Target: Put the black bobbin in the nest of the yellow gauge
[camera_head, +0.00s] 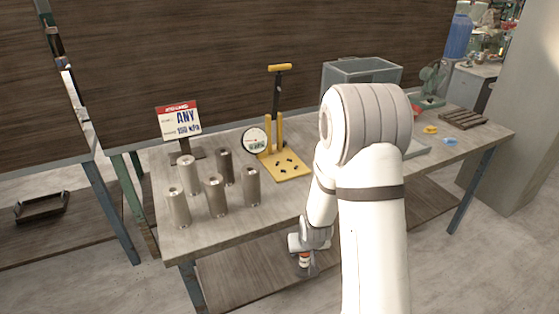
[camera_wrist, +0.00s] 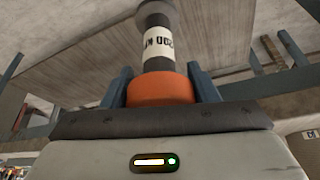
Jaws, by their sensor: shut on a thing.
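The yellow gauge (camera_head: 297,174) stands on the table, with a flat base plate, upright posts and a black lever with a yellow handle on top. Dark marks show on its plate, and nothing stands there. My gripper (camera_head: 304,258) is low in front of the table's front edge. In the wrist view my gripper (camera_wrist: 162,88) is shut on the black bobbin (camera_wrist: 156,14), a dark cylinder with a white printed label and an orange band between the blue-grey fingers. Its far end is cut off by the frame.
Several grey-brown metal cylinders (camera_head: 215,196) stand at the table's left. A sign (camera_head: 179,121) stands behind them and a round dial (camera_head: 255,140) beside the gauge. A clear box (camera_head: 360,72) is at the back. My arm hides part of the table right of the gauge.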

